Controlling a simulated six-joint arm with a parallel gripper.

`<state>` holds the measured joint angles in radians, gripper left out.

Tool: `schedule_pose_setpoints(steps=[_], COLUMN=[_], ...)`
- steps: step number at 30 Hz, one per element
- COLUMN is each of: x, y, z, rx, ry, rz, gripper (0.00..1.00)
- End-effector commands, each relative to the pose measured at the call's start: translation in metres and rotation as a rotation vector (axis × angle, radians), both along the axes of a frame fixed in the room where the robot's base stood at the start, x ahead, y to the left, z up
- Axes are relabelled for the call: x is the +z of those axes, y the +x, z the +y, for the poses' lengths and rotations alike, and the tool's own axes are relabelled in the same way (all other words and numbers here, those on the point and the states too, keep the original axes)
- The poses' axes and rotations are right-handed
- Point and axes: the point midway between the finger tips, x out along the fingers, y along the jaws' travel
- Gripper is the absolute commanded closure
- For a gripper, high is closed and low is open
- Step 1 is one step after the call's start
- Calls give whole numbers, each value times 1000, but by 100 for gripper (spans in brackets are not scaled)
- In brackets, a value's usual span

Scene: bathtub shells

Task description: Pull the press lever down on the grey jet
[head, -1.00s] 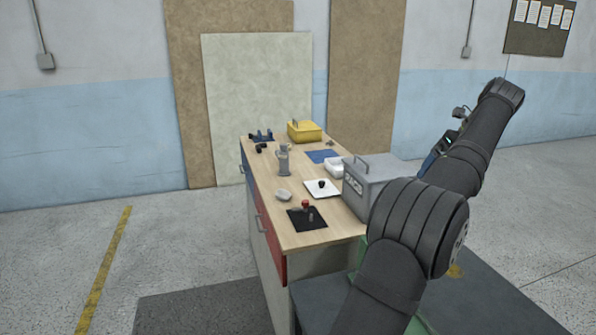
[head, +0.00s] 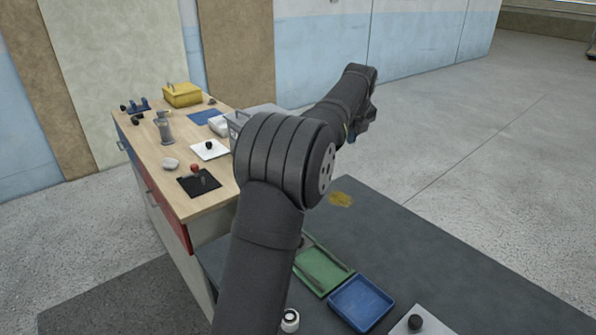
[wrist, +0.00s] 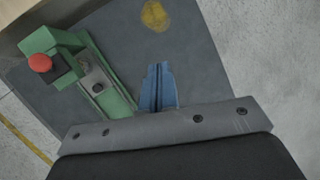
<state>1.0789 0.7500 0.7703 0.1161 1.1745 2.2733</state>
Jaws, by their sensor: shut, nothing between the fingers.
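The green press (wrist: 66,58) is at the upper left of the wrist view, with a red ball knob (wrist: 40,62) at its end. A small grey part with a dark hole (wrist: 97,80) lies along its green bed; I cannot tell for sure that it is the grey jet. My gripper's blue fingers (wrist: 158,86) are shut and empty, to the right of the press and apart from it in the picture.
A dark mat (head: 420,240) bears a yellow stain (head: 341,199), a green tray (head: 322,268), a blue tray (head: 361,302) and a white plate with a black knob (head: 416,322). A wooden bench (head: 150,165) with a yellow box (head: 182,95) and several small things stands left.

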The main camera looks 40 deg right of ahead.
Motion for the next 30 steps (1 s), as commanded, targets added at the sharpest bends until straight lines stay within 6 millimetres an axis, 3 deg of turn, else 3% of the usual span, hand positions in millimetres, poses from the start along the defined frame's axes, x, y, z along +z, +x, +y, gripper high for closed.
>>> schedule_pose_setpoints(steps=[7,15,23,30], x=[-33,-54,-69,-83], y=[-27,-45,-46,-36], z=[-34,-50,-36,4], rx=[-28,37,182,367], ry=[-253,-523,-755,-927], rz=[50,81,61,-16], gripper=[100,100,100,100])
